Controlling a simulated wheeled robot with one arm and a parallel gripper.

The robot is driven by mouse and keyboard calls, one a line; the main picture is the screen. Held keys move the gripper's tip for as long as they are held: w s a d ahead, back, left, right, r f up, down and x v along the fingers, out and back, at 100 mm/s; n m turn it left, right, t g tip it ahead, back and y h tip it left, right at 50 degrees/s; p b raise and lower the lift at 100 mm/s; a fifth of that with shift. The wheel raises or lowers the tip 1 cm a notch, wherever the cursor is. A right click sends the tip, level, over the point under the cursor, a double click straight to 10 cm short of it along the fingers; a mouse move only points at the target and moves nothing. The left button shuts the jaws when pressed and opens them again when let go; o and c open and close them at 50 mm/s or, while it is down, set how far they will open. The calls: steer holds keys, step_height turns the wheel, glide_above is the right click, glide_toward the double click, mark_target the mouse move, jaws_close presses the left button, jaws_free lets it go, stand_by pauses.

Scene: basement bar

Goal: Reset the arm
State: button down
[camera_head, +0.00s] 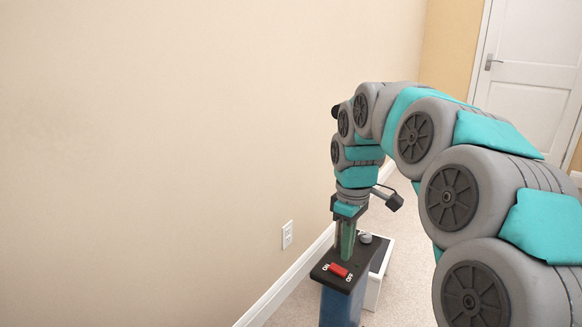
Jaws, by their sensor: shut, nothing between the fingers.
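My arm (468,187) reaches in from the right, grey and teal, arched over and bent down in the middle of the head view. My gripper (347,250) is at its end, pointing down, shut and empty. From this angle I cannot tell how much gap lies between the fingertips and that top.
A plain beige wall (150,150) fills the left side, with a white outlet (287,234) low on it and a white baseboard (285,285). A white door (530,65) stands at the back right. Some carpeted floor (402,245) is bare.

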steer(key=s+f+m, duration=0.3)
steer(key=s, duration=0.7)
steer(key=s+f+m+g, duration=0.1)
steer(key=s+f+m, duration=0.2)
steer(key=s, duration=0.8)
steer(key=s+d+f+m, duration=0.1)
steer(key=s+f+m, duration=0.2)
steer(key=s, duration=0.8)
steer(key=shift+s+f+m+g, duration=0.2)
steer(key=shift+f+m+g, duration=0.1)
steer(key=shift+m, duration=0.2)
steer(key=shift+d, duration=0.2)
